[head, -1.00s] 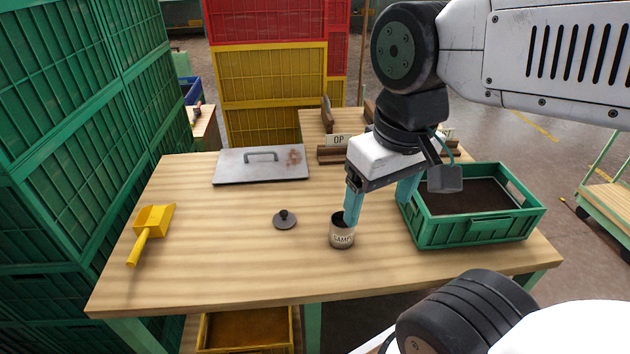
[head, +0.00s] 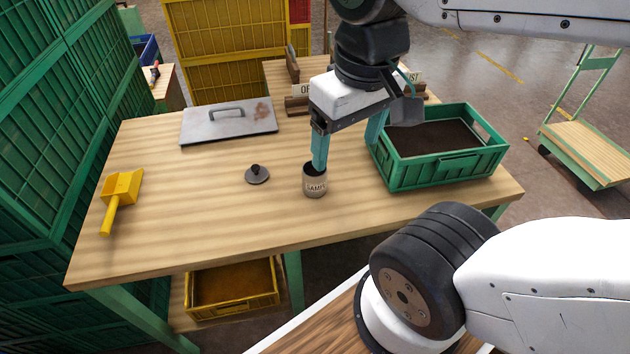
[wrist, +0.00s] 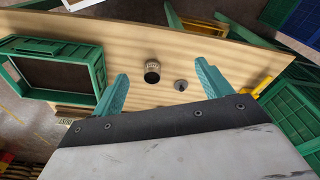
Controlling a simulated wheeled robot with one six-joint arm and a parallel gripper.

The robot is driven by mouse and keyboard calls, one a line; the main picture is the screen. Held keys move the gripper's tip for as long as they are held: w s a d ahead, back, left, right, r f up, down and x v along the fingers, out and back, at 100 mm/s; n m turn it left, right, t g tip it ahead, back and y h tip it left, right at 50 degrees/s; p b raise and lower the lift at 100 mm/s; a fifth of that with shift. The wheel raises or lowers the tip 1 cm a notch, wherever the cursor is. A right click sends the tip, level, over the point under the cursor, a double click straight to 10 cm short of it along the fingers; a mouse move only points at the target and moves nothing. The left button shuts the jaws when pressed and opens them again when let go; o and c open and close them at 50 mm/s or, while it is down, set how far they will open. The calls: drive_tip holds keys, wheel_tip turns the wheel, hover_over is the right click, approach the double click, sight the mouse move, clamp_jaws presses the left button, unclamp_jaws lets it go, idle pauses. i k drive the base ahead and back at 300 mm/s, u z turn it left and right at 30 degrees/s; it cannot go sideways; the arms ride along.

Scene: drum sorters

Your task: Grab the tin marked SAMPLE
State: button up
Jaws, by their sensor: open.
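The small open tin (head: 315,187) stands upright on the wooden table, its pale label reading "SAMP…" with the rest cut off by the curve. In the wrist view the tin (wrist: 152,68) shows its dark mouth between my finger lines, apart from both fingers. My gripper (head: 347,152) is open and points down, with teal fingers. In the head view its left finger overlaps the tin's mouth; its height over the rim is hard to tell. The wrist view shows both fingers of my gripper (wrist: 160,70) apart and empty.
A dark knobbed lid (head: 257,176) lies left of the tin. A green crate of dark soil (head: 440,175) stands close on the right. A yellow scoop (head: 121,190) and a metal plate with a handle (head: 229,124) lie farther left. The table's front is clear.

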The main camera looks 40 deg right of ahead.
sight(314, 182)
drive_tip(key=k, duration=0.5)
drive_tip(key=u, duration=2.3)
drive_tip(key=i, duration=2.25)
drive_tip(key=z, duration=3.75)
drive_tip(key=i, duration=0.5)
drive_tip(key=u, duration=0.05)
